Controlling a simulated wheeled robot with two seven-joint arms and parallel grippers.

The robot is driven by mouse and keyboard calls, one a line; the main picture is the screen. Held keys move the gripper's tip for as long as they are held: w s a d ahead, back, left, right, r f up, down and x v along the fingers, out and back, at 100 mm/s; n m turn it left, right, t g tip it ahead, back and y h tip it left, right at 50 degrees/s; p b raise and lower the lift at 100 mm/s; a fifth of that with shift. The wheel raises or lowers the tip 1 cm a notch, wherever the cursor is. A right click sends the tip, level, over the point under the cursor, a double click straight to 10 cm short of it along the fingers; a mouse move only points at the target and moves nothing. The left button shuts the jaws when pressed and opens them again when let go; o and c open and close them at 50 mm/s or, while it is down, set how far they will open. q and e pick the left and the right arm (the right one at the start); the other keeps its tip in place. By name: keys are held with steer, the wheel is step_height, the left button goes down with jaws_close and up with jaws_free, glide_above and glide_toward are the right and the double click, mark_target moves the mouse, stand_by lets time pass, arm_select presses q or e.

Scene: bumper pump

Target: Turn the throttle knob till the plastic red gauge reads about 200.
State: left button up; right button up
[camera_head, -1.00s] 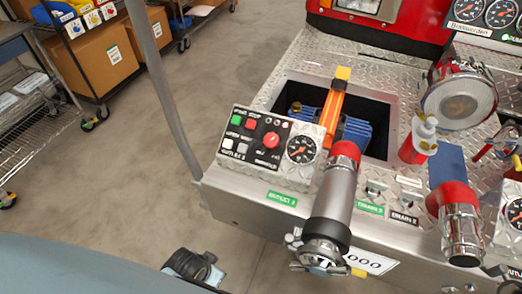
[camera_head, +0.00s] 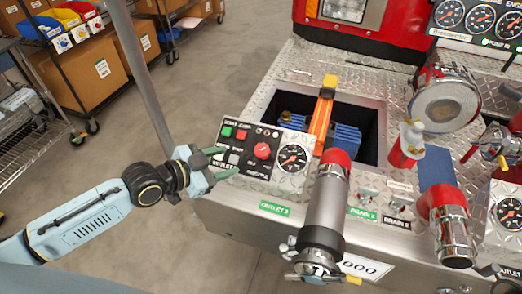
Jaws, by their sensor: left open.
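The control panel on the bumper's left carries a red round knob (camera_head: 262,150), which I take for the throttle knob. Just right of it is a round black-faced gauge (camera_head: 292,158); its needle is too small to read, and I cannot tell that it is red plastic. My left gripper (camera_head: 222,162) is open and empty, at the panel's left edge. Its two greenish fingers point right toward the knob, a little way short of it and not touching it. My right gripper is not in view.
A chrome pipe with a red collar (camera_head: 326,205) stands right of the gauge. Behind the panel is an open well with a blue item (camera_head: 346,137) and an orange-handled tool (camera_head: 322,110). A red and white bottle (camera_head: 408,145) stands further right. More gauges (camera_head: 508,213) sit at right.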

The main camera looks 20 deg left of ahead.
mark_target(259, 152)
arm_select(q)
steer(key=b+x, duration=0.1)
steer(key=x, duration=1.2)
steer(key=shift+f+b, duration=0.1)
steer(key=shift+b, duration=0.3)
steer(key=shift+c, duration=0.2)
steer(key=c, duration=0.7)
steer(key=shift+o, duration=0.2)
steer(key=shift+n+t+y+p, duration=0.3)
steer(key=shift+n+p, duration=0.2)
steer(key=shift+p, duration=0.45)
steer(key=shift+n+p, duration=0.3)
steer(key=shift+w, duration=0.1)
steer(key=o, duration=0.7)
